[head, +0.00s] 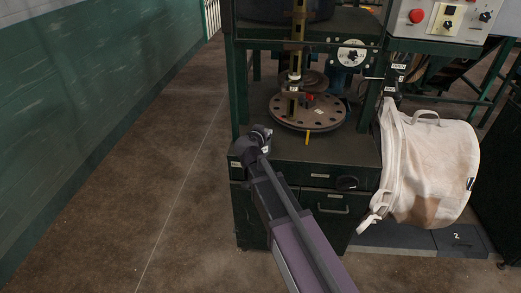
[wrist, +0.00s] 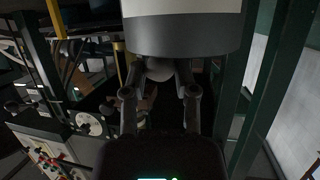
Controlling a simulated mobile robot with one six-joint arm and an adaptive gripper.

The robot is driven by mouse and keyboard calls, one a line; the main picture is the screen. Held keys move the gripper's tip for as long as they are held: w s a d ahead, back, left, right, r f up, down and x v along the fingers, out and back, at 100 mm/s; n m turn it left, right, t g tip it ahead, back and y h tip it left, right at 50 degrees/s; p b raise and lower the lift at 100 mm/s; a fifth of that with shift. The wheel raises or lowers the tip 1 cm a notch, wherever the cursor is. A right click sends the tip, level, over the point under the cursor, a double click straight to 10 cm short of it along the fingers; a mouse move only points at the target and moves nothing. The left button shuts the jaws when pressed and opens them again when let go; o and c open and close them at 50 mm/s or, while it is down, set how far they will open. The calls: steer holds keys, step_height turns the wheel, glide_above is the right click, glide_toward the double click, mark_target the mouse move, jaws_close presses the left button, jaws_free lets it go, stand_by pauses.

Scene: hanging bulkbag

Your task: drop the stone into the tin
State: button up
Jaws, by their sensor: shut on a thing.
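My gripper (head: 262,134) is at the front left corner of a dark green machine in the head view, small and partly hidden by its own arm. In the wrist view, my gripper (wrist: 160,75) has its two dark fingers closing from either side on a rounded grey thing, which looks like the stone (wrist: 160,69). Shadow hides part of its outline. A large pale cylinder with a dark grey band (wrist: 181,36) fills the top of the wrist view, close to the fingertips; I cannot tell what it is. I cannot make out the tin for sure.
The machine carries a round plate with holes (head: 307,122) and a dial (head: 351,54). A white bulk bag (head: 430,165) hangs on its right. A control box with a red button (head: 440,17) is at top right. Open floor (head: 150,185) lies left, before the green wall (head: 90,80).

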steer(key=shift+f+b, duration=0.3)
steer(key=shift+f, duration=0.25)
steer(key=o, duration=1)
steer(key=shift+r, duration=0.15)
